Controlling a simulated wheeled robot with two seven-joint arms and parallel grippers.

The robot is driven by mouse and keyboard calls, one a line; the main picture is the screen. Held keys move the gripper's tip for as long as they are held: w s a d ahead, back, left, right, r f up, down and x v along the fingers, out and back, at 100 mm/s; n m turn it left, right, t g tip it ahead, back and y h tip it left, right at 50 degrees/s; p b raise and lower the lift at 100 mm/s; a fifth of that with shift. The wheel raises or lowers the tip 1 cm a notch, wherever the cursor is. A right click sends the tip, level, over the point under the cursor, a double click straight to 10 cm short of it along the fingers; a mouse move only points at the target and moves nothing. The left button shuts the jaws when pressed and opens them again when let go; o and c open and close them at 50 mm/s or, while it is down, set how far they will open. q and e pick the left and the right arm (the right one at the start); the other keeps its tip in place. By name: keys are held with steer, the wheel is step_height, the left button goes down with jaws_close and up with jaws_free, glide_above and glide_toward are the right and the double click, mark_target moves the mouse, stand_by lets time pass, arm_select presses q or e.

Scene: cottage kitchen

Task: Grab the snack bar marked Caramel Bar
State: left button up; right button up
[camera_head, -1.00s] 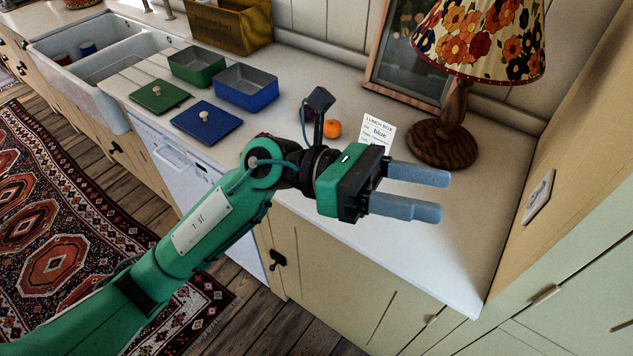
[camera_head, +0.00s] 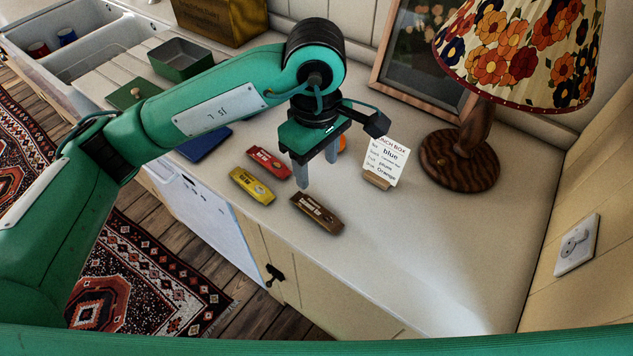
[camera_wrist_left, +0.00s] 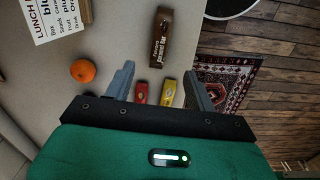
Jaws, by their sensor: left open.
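The brown snack bar (camera_head: 317,213), whose label appears to read Caramel Bar, lies flat on the white counter (camera_head: 420,260) near its front edge. It also shows in the left wrist view (camera_wrist_left: 160,40), beyond the fingertips. A red bar (camera_head: 268,162) and a yellow bar (camera_head: 252,186) lie to its left, apart from it. My left gripper (camera_head: 316,177) is open and empty, fingers pointing down, above and slightly behind the brown bar. In the left wrist view my gripper (camera_wrist_left: 158,72) shows the red bar (camera_wrist_left: 141,92) and yellow bar (camera_wrist_left: 168,93) between its fingers. My right gripper is not in view.
A lunch box card (camera_head: 386,165) stands on a small wooden block right of the gripper, by a lamp (camera_head: 460,160). An orange (camera_head: 342,143) is partly hidden behind the gripper. A blue lid (camera_head: 203,143) lies left. The counter's right side is clear.

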arm_select(q)
steer(key=p, duration=0.2)
glide_above(313, 207)
steer(key=f, duration=0.7)
steer(key=shift+s+d, duration=0.1)
steer(key=shift+d, duration=0.15)
step_height(313, 207, down, 2)
steer(key=shift+f+p, duration=0.1)
steer(key=shift+p, duration=0.2)
steer(key=f, duration=0.1)
steer(key=f+p, duration=0.1)
steer(key=f, duration=0.1)
steer(key=shift+a, duration=0.25)
steer(key=shift+f, duration=0.6)
steer(key=c, duration=1)
steer(key=shift+c, duration=0.4)
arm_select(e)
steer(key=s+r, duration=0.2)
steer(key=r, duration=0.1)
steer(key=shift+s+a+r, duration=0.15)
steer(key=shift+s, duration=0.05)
